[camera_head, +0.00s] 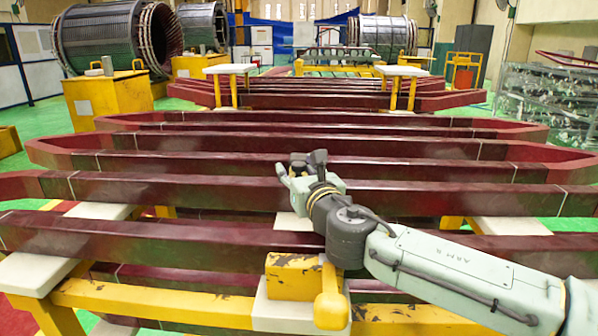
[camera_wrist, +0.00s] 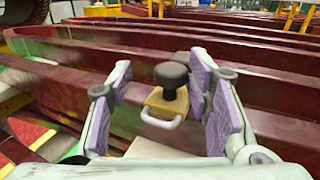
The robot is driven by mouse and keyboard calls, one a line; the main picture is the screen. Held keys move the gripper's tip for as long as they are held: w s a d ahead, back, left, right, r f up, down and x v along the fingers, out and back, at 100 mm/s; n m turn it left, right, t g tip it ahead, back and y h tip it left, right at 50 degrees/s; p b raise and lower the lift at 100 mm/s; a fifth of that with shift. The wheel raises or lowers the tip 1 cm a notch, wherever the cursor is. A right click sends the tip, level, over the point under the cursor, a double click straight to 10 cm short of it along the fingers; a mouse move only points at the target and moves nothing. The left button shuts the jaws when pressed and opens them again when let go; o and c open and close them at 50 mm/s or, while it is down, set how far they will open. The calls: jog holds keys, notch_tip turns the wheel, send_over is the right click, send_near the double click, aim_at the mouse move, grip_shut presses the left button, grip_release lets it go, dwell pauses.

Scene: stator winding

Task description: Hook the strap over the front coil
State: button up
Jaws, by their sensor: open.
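Several long dark red coils lie crosswise on the rack; the front coil (camera_head: 160,238) is the nearest upper bar in the head view. My gripper (camera_head: 301,168) reaches over the coils beyond this bar. In the wrist view its padded fingers (camera_wrist: 164,80) are spread apart. Between them is a small tan fitting (camera_wrist: 166,109) with a black knob and a pale loop handle. Its black top also seems to show by the fingers in the head view (camera_head: 298,158). I cannot tell whether the fingers touch it. I cannot make out a strap for certain.
A yellow rack beam (camera_head: 150,303) with white pads (camera_head: 35,275) carries the coils. A worn yellow block (camera_head: 292,275) and a rounded yellow part (camera_head: 331,305) stand under my forearm. More coils lie behind, with a large stator (camera_head: 105,38) at back left.

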jog(key=v, duration=1.2)
jog(key=shift+s+d+f, duration=0.1)
jog(key=shift+d, duration=0.05)
